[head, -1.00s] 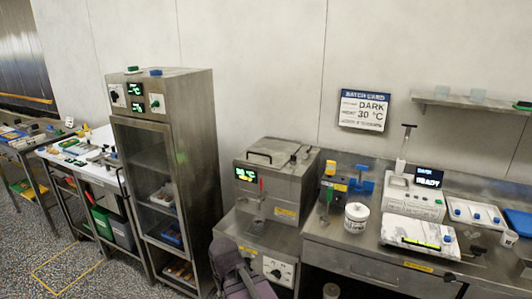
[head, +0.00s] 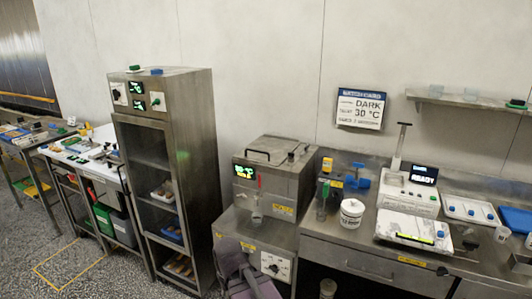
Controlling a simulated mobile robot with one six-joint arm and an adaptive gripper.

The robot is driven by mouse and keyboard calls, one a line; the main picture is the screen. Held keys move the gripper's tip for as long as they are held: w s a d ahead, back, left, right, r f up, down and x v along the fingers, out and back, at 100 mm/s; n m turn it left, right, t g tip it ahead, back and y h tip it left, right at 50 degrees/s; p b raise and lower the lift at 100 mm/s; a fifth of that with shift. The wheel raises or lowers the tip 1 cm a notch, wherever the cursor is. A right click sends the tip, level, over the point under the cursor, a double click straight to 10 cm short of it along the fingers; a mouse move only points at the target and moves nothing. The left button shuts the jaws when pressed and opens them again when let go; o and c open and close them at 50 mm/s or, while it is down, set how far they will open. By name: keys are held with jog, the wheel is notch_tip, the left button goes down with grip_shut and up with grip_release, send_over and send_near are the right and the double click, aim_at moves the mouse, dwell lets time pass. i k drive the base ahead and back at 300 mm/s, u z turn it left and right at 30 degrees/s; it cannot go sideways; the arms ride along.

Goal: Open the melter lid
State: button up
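The melter (head: 270,182) is a stainless steel box in the middle of the head view, standing on a steel cabinet against the wall. Its lid (head: 280,152) lies flat and closed on top. A dark bar handle (head: 255,155) is on the lid's left part, and small dark fittings are on its right part. The front has a green-lit display (head: 244,172), a red lever (head: 260,183) and a spout. A dark purplish-grey part at the bottom centre seems to be my arm. I cannot make out my gripper's fingers.
A tall glass-door cabinet (head: 165,170) stands left of the melter. On the right, a steel bench (head: 330,232) carries a white tub (head: 351,213), a scale (head: 405,228) and a device reading READY (head: 410,190). A wall shelf (head: 460,101) is above. The wall space over the lid is clear.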

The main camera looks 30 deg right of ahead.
aim_at(270, 151)
jog(key=k, duration=1.2)
jog(key=z, duration=0.8)
jog(key=i, duration=2.05)
jog(key=u, duration=0.6)
jog(key=i, duration=0.35)
jog(key=u, duration=0.35)
